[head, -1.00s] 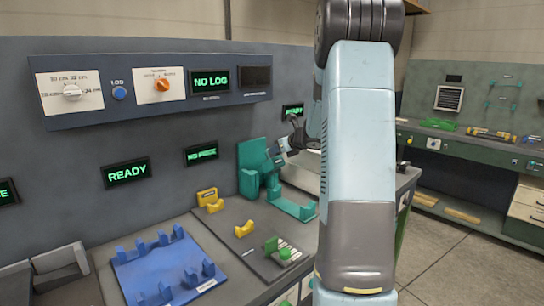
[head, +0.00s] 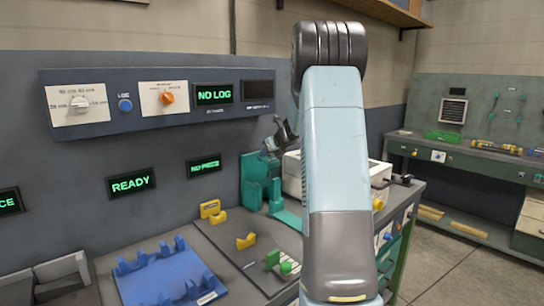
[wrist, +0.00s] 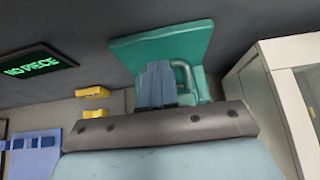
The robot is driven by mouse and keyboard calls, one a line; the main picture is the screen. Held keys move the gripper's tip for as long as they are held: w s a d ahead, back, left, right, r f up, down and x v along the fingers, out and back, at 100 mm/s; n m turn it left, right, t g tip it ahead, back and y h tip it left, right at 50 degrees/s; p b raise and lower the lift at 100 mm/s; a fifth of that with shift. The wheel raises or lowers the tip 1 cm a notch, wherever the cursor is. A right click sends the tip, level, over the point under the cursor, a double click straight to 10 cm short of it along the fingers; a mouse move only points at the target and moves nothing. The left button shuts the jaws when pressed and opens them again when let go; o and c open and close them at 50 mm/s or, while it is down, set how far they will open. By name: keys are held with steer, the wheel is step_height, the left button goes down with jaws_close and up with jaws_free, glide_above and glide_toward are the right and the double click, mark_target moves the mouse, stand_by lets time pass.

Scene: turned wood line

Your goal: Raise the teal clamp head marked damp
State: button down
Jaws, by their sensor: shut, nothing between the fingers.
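The teal clamp (head: 254,172) stands on the bench against the grey panel, partly hidden by my arm in the head view. In the wrist view its back plate (wrist: 140,52) fills the top middle, with a curved teal part (wrist: 186,72) in front of it. I cannot read a "damp" mark on it. My gripper (wrist: 157,72) shows as closed blue-grey fingers in front of the clamp and covers part of it; I cannot tell whether they touch. In the head view the dark gripper end (head: 281,135) is raised above the clamp. Nothing is held.
A pale cabinet (wrist: 275,85) stands close to the right of the clamp. Yellow blocks (head: 211,210), a green part (head: 278,260) and a blue fixture (head: 165,272) sit to its left and front. A control panel (head: 150,100) juts out above. Displays read READY and NO PIECE.

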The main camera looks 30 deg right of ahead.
steer(key=shift+w+r, duration=0.1)
steer(key=shift+w, duration=0.6)
steer(key=shift+w+a+r, duration=0.1)
steer(key=shift+a, duration=0.1)
steer(key=shift+r, duration=0.25)
steer(key=s+r, duration=0.4)
steer(key=r, duration=0.4)
steer(key=shift+s+d+r, duration=0.2)
steer(key=shift+s+d, duration=0.1)
steer(key=shift+d, duration=0.15)
